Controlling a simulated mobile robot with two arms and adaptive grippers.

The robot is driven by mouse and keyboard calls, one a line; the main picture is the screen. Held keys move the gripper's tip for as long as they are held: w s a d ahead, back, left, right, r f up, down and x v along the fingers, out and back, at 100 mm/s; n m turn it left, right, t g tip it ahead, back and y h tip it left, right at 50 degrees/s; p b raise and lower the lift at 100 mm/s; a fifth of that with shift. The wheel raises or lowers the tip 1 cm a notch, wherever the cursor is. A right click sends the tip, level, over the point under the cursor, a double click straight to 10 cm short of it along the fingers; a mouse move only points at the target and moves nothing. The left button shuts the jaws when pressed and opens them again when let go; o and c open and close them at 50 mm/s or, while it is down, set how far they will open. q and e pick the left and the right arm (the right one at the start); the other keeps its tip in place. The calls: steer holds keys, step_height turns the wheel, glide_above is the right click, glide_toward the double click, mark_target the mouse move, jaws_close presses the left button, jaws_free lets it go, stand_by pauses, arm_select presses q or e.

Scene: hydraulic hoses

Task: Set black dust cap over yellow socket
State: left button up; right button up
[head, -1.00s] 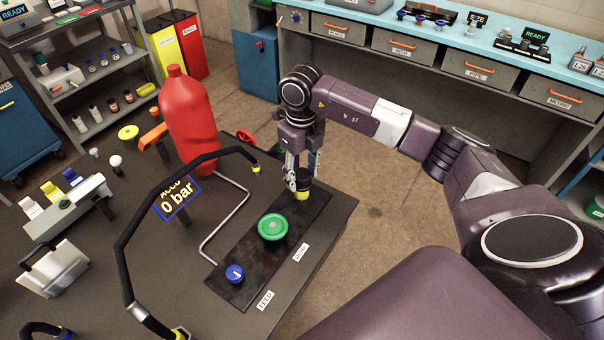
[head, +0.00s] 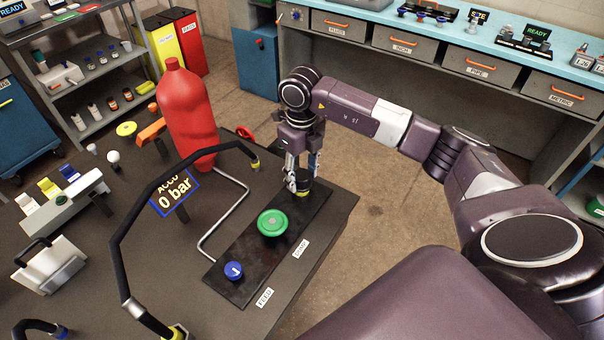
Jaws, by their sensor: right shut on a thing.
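My right gripper (head: 301,184) points down at the far end of the dark plate (head: 240,288). It is shut on the black dust cap (head: 304,184), which is small and partly hidden by the fingers. The yellow socket (head: 302,194) is directly below the cap, with only a thin yellow part showing. I cannot tell whether the cap is fully seated or just touching. My left gripper is out of view.
On the same plate sit a green round fitting (head: 272,223) and a blue cap (head: 234,270). A black hose (head: 118,240) arches over the bench, its yellow-banded end (head: 254,163) left of my gripper. A red bottle (head: 190,115) and a "0 bar" display (head: 175,192) stand nearby.

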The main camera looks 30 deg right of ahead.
mark_target(302, 175)
steer(key=shift+f+b, duration=0.9)
steer(key=shift+f, duration=0.35)
steer(key=shift+c, duration=0.2)
steer(key=o, duration=0.9)
steer(key=shift+r, duration=0.15)
step_height(302, 175, up, 12)
steer(key=shift+f, duration=0.1)
steer(key=shift+f, duration=0.1)
